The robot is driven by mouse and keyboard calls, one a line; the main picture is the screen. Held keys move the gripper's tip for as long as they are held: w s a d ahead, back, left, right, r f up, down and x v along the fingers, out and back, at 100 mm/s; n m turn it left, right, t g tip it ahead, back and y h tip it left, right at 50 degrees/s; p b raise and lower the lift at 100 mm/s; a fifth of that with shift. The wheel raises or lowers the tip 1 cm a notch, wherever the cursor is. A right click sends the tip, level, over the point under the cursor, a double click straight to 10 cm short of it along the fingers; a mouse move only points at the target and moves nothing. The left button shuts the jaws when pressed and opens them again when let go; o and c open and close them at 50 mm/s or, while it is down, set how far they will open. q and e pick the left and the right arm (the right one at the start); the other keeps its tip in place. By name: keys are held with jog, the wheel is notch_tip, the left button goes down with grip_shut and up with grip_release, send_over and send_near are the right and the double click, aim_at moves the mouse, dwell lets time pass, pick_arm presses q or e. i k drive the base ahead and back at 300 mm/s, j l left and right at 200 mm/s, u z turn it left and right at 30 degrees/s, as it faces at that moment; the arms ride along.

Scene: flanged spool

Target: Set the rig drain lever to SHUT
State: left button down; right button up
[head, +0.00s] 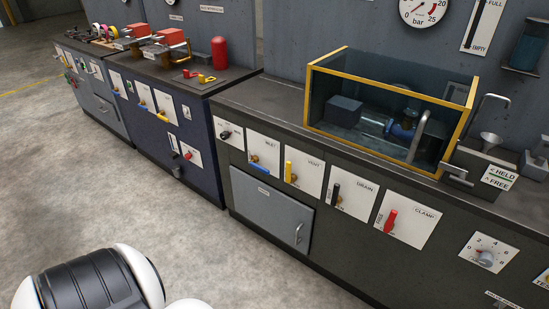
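The drain lever (334,193) is a black handle on a white panel marked DRAIN (361,197), on the front of the dark grey rig bench. The handle stands roughly upright at the left of its panel. The small position marks beside it are too small to read, so I cannot tell which setting it points to. Neither of my grippers is in view. Nothing touches the lever.
The yellow vent lever (288,171) is left of the drain panel, and the red clamp lever (390,219) is right of it. A yellow-framed glass tank (350,132) stands on the bench above. The floor (190,240) before the bench is clear.

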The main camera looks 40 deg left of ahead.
aim_at(336, 200)
jog(key=u, duration=0.9)
